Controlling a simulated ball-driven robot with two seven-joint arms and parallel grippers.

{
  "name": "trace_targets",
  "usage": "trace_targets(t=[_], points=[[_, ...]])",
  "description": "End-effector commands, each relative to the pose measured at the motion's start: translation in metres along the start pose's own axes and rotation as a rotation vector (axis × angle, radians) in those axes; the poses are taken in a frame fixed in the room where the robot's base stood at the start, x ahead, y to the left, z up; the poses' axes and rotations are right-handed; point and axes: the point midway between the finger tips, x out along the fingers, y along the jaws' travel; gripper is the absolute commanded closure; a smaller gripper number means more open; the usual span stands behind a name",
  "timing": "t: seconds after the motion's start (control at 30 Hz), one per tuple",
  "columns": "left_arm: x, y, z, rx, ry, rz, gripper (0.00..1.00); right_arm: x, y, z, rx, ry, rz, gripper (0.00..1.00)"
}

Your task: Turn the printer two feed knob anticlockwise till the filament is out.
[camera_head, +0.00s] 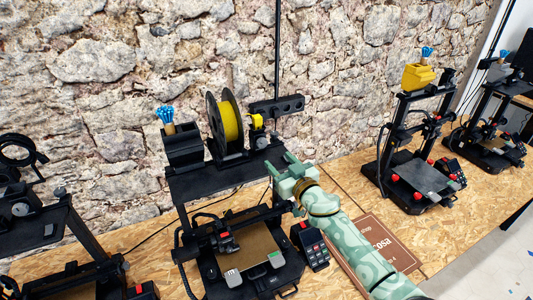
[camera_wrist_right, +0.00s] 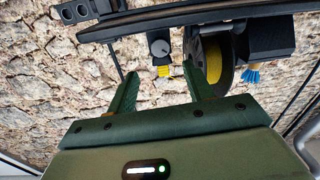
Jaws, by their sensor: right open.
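The printer with the yellow filament spool (camera_head: 232,121) stands in the middle of the head view. Beside the spool is a small yellow piece (camera_head: 257,121) on a dark mount. In the wrist view a dark round part with a grey face (camera_wrist_right: 159,47) has a yellow ribbed piece (camera_wrist_right: 163,71) by it; I cannot tell which is the feed knob. My right gripper (camera_head: 281,166) is open and empty, just in front of the printer's top shelf. In the wrist view its fingers (camera_wrist_right: 160,77) point toward the yellow piece, apart from it. My left gripper is out of view.
The printer's black top shelf (camera_head: 215,180) also holds a dark box with blue-tipped tools (camera_head: 165,116). A control box (camera_head: 314,252) and a brown sign (camera_head: 375,235) lie near my right arm. Other printers stand left and right (camera_head: 412,178). A stone wall is behind.

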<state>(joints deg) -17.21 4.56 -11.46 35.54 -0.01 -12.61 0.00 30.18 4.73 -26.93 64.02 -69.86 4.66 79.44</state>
Motion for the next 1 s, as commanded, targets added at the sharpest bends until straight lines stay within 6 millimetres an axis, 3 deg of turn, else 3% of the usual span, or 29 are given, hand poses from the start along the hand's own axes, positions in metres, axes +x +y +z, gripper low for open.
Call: trace_targets(t=[0.03, 0.1, 0.3, 0.5, 0.83, 0.87, 1.0], points=[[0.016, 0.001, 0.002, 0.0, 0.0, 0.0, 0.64, 0.015, -0.001, 0.006, 0.0, 0.002, 0.0, 0.48], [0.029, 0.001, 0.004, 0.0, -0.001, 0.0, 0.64, 0.033, -0.002, 0.008, 0.0, 0.002, -0.001, 0.48], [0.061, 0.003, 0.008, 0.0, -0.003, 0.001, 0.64, 0.069, -0.001, 0.007, -0.001, 0.001, 0.0, 0.48], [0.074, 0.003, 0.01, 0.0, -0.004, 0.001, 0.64, 0.084, -0.001, 0.004, -0.001, -0.001, -0.001, 0.48], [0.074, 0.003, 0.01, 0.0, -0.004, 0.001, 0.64, 0.087, 0.0, 0.0, -0.001, 0.0, 0.0, 0.48], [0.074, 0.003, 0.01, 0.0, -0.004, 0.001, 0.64, 0.087, 0.0, 0.0, -0.001, 0.0, 0.0, 0.54], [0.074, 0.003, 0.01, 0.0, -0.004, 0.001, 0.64, 0.087, 0.0, 0.0, -0.001, 0.0, 0.0, 0.93]])
